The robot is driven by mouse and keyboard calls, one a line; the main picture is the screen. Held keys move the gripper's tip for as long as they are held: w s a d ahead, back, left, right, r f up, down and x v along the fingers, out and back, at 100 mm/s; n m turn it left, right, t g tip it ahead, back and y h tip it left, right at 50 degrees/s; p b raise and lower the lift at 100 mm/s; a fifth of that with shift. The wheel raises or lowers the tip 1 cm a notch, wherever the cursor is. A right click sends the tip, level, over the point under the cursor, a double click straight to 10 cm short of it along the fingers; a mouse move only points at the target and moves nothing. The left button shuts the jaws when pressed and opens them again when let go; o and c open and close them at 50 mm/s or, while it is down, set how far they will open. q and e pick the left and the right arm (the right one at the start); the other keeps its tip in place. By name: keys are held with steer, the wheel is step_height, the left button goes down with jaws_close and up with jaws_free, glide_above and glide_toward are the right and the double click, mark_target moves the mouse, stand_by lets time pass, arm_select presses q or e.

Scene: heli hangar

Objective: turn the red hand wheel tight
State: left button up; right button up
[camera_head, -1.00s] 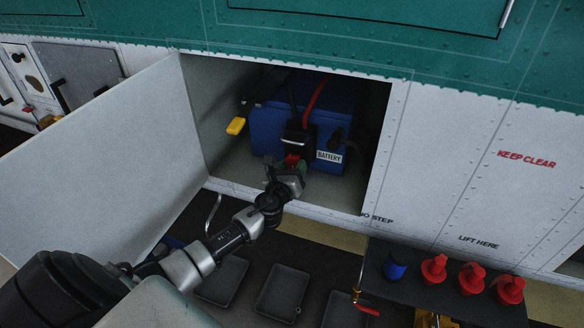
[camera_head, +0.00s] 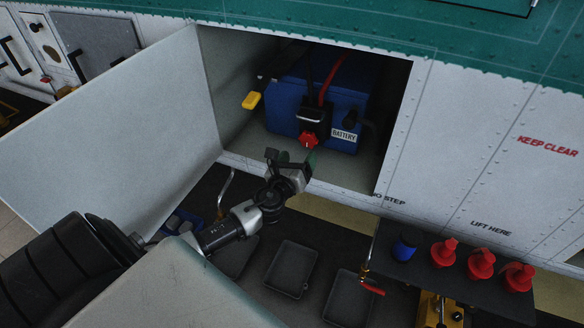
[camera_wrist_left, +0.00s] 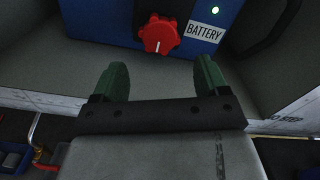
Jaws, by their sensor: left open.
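The red hand wheel (camera_head: 309,140) is on the front of the black connector on the blue battery (camera_head: 345,97), inside the open bay. In the left wrist view the red hand wheel (camera_wrist_left: 159,35) shows whole, with a white mark on its face, ahead of the fingertips. My left gripper (camera_head: 291,158) is open and empty, just below and in front of the wheel, apart from it. Its two green fingers (camera_wrist_left: 161,78) stand wide apart in the left wrist view. My right gripper is not in view.
The open bay door (camera_head: 110,120) stands to the left of the bay. A yellow-handled part (camera_head: 251,100) hangs inside at left. Below are dark trays (camera_head: 290,268) and a shelf with a blue cap (camera_head: 404,247) and several red caps (camera_head: 481,263). A green light (camera_wrist_left: 215,10) shows on the battery.

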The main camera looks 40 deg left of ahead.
arm_select(q)
steer(key=shift+v, duration=2.25)
steer(key=s+f+n+g+h, duration=0.1)
steer(key=s+f+n+g, duration=0.3)
steer(key=f, duration=0.7)
steer(key=s+f+n+g, duration=0.2)
steer(key=s+f+n, duration=0.35)
steer(key=f, duration=0.45)
steer(key=s+f+n+g+h, duration=0.1)
steer(key=s+f+n+g, duration=0.35)
steer(key=f, duration=0.65)
steer(key=s+d+f+n+g, duration=0.2)
steer(key=s+d+f+n, duration=0.1)
steer(key=s, duration=0.6)
steer(key=s+d+f+n+g+h, duration=0.1)
steer(key=s+d+f+n+g, duration=0.1)
steer(key=s+d+f+n, duration=0.2)
steer(key=s+d+f+n+g+h, duration=0.1)
steer(key=s+d+f+n, duration=0.3)
steer(key=s, duration=1.1)
step_height(320, 180, down, 4)
steer(key=shift+s+f+n+g, duration=0.1)
steer(key=shift+s+n+g, duration=0.25)
steer(key=shift+n, duration=0.75)
